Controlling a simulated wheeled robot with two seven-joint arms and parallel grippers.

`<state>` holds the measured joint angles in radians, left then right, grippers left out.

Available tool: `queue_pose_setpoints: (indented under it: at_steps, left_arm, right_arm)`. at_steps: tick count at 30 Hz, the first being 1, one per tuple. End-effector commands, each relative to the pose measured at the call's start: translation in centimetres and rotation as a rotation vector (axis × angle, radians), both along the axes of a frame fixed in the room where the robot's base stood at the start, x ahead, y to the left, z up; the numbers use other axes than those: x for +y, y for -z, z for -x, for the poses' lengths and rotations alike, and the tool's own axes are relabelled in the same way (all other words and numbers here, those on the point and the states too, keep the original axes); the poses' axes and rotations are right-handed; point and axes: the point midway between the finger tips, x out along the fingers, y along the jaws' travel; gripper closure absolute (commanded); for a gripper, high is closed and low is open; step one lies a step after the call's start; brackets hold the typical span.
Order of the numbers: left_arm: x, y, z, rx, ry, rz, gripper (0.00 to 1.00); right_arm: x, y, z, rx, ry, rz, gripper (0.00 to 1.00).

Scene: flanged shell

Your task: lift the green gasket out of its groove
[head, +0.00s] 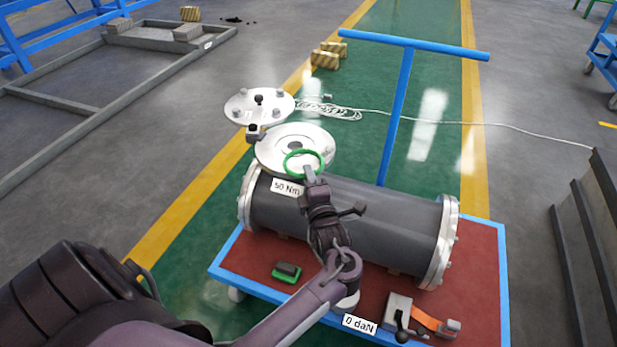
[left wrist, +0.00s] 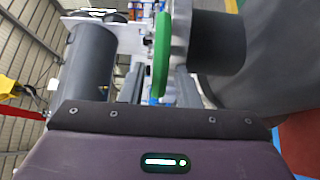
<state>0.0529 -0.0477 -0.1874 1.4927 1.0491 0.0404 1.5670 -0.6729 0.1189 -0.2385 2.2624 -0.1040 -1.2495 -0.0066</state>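The green gasket (head: 290,168) is a thin ring. It overlaps the near side of the pale round flange (head: 268,150), off its centre, so it does not look centred on the flange face. In the left wrist view the gasket (left wrist: 162,55) shows edge-on, close beside the grey flange (left wrist: 181,40); I cannot tell whether they touch. My left gripper (head: 310,173) reaches over the dark shell (head: 385,215), with its tip at the near edge of the ring. Its finger gap is hidden, so a grip on the gasket is unclear. My right gripper is out of view.
A round cover with studs (head: 245,108) lies behind the flange. The shell rests on a red-topped cart (head: 480,262) with a blue push handle (head: 398,115). A green-based block (head: 287,271) and a clamp-like tool with an orange strap (head: 425,318) lie on the cart's near side.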

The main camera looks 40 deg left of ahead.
Motion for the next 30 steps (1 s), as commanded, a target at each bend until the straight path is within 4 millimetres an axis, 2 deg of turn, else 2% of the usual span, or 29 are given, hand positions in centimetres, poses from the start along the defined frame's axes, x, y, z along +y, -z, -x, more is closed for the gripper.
queue_pose_setpoints:
  at_steps: [2,14,20,27,30]
  left_arm:
    - [0.0,0.0,0.0,0.000,0.000,0.000,0.73]
    - [0.0,0.0,0.0,0.000,0.000,0.000,0.99]
    - [0.0,-0.1,0.0,-0.001,0.000,0.000,1.00]
    - [-0.1,-2.7,0.0,-0.002,0.000,0.001,1.00]
    - [0.0,-2.7,0.0,-0.001,0.000,-0.001,1.00]
  right_arm:
    - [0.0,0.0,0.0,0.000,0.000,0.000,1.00]
    - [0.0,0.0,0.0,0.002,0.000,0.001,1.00]
    - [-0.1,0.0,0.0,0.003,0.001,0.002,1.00]
    - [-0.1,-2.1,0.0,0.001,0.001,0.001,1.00]
    - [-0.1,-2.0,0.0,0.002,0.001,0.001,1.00]
